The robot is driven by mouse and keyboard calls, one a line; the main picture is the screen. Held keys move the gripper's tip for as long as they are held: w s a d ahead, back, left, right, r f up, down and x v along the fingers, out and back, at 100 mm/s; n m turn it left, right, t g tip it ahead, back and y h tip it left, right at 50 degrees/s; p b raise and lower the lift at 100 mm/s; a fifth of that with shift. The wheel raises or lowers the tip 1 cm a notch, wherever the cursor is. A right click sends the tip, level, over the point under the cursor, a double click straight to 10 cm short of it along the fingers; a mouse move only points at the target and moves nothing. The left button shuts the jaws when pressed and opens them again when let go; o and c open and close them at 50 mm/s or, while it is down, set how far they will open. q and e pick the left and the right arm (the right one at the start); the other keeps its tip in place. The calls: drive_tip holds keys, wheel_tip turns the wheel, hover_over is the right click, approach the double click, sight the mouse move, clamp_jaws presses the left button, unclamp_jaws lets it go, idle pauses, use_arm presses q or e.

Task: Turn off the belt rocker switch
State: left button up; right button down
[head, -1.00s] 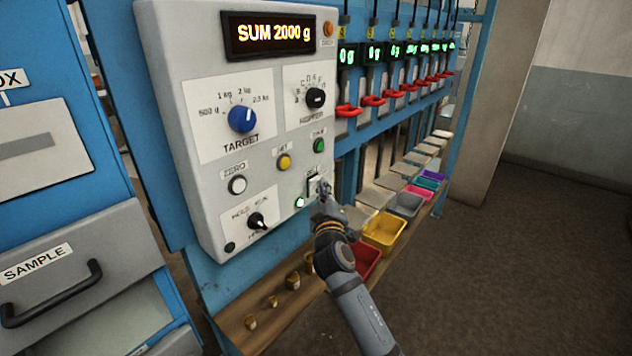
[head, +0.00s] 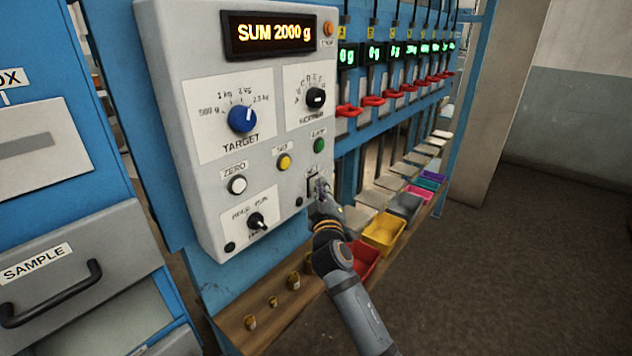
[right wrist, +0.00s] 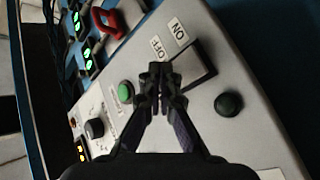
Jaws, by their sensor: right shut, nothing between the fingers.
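The belt rocker switch (right wrist: 196,70) is a dark rocker in a light panel, with OFF and ON labels beside it in the right wrist view. In the head view it is mostly hidden behind my right gripper (head: 321,188). My right gripper is shut and empty. In the right wrist view its closed fingertips (right wrist: 158,70) are at the OFF end of the rocker; I cannot tell whether they touch it. My left gripper is not in view.
The grey control box (head: 215,170) carries a TARGET knob (head: 242,119), a yellow button (head: 284,161) and a green button (head: 319,145) near the switch. A yellow bin (head: 384,232) and other bins stand to the right. Small brass weights (head: 250,321) sit on the ledge below.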

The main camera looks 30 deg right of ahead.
drive_tip(key=shift+s+d+f, duration=0.1)
drive_tip(key=shift+s+d, duration=0.2)
drive_tip(key=shift+s, duration=0.4)
drive_tip(key=s, duration=0.1)
drive_tip(key=s+d+b, duration=0.1)
drive_tip(key=s, duration=0.1)
drive_tip(key=s+d, duration=0.1)
drive_tip(key=shift+s+f, duration=0.3)
